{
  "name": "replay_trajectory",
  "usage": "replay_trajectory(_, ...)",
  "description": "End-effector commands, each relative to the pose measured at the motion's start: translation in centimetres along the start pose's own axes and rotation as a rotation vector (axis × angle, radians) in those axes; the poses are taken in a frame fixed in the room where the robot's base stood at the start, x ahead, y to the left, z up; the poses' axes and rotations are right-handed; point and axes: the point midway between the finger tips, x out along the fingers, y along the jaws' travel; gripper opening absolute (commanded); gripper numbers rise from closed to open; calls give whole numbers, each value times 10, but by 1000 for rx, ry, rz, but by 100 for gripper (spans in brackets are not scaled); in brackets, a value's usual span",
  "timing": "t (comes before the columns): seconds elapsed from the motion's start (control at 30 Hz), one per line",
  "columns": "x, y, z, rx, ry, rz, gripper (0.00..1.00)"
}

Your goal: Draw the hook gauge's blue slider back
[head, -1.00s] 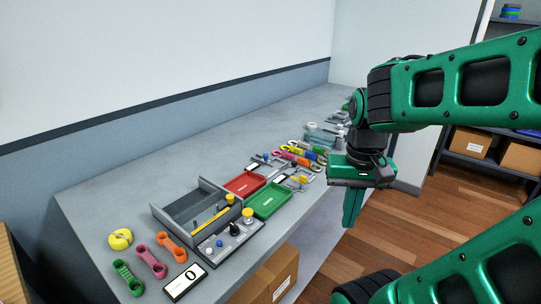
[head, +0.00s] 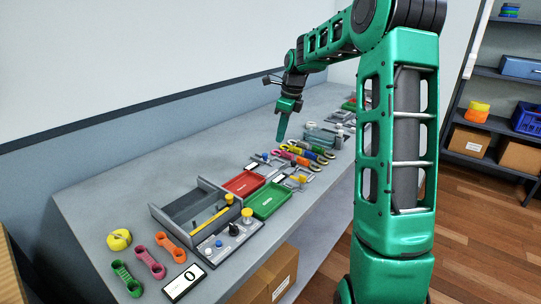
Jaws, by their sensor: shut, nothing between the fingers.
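My gripper (head: 281,136) hangs fingers-down above the grey bench, shut and empty, near the far half of the bench in the head view. Below and left of it is a small grey fixture with a dark blue piece (head: 265,156), which may be the hook gauge and its blue slider. It is too small to tell how far along the slider stands. My gripper is above it and apart from it.
Several coloured hooks (head: 302,155) lie beside the fixture. Nearer are a red tray (head: 244,182), a green tray (head: 268,202), a grey open box (head: 186,212) and a knob panel (head: 229,240). A grey stand (head: 322,136) is farther back. Bare bench (head: 130,190) lies along the wall.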

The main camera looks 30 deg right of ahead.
Motion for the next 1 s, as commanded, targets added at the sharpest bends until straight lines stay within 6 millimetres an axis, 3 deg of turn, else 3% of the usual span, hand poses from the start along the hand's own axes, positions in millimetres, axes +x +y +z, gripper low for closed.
replay_trajectory(0.2,10,-22,15,157,-43,11,0)
replay_trajectory(0.37,23,-23,18,172,-46,14,0)
replay_trajectory(0.8,92,-22,20,168,-44,14,0)
replay_trajectory(1.0,107,-22,20,169,-45,12,0)
